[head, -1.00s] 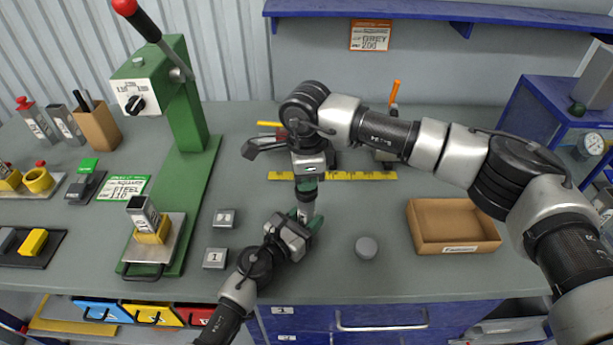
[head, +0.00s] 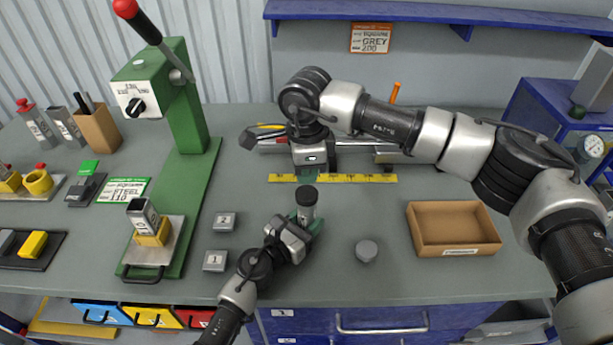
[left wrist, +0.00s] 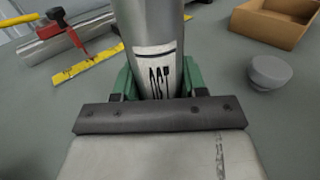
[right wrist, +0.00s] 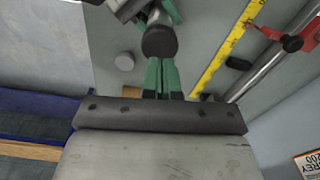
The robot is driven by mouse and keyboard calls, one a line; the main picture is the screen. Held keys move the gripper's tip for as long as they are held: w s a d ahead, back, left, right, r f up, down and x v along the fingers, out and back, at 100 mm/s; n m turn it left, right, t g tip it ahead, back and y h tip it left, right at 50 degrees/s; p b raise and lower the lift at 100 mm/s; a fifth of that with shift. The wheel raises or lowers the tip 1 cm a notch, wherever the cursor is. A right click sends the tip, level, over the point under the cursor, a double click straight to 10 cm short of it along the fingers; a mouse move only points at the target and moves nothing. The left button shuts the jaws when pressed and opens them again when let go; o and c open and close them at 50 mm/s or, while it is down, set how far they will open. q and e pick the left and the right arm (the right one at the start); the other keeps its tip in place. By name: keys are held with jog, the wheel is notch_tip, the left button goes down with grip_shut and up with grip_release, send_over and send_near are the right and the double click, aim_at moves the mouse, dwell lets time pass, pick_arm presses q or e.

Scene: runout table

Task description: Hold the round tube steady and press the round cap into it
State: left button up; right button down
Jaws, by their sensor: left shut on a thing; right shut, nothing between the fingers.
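The round tube (head: 306,214) stands upright, a grey cylinder with a printed label. It is large in the left wrist view (left wrist: 154,45). My left gripper (head: 305,225) is shut around its lower part, green fingers on both sides. The dark round cap (head: 306,195) sits on the tube's top end; how deep it sits I cannot tell. In the right wrist view the cap (right wrist: 159,42) shows as a dark disc just beyond my right gripper's fingertips (right wrist: 161,62). My right gripper (head: 307,178) is shut and empty, behind and above the cap, apart from it in the head view.
A grey round piece (head: 366,250) stands on the table right of the tube. An open cardboard tray (head: 455,246) lies farther right. A yellow ruler (head: 350,178) lies behind. A green lever press (head: 190,170) and two numbered blocks (head: 222,221) stand left.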

notch_tip(320, 180, up, 11)
dwell(0.3)
dwell(2.0)
jog(key=m, duration=2.7)
send_over(307, 193)
notch_tip(307, 193, down, 8)
jog(key=shift+w+r, duration=0.1)
jog(key=shift+f, duration=2.85)
jog(key=shift+f, duration=0.75)
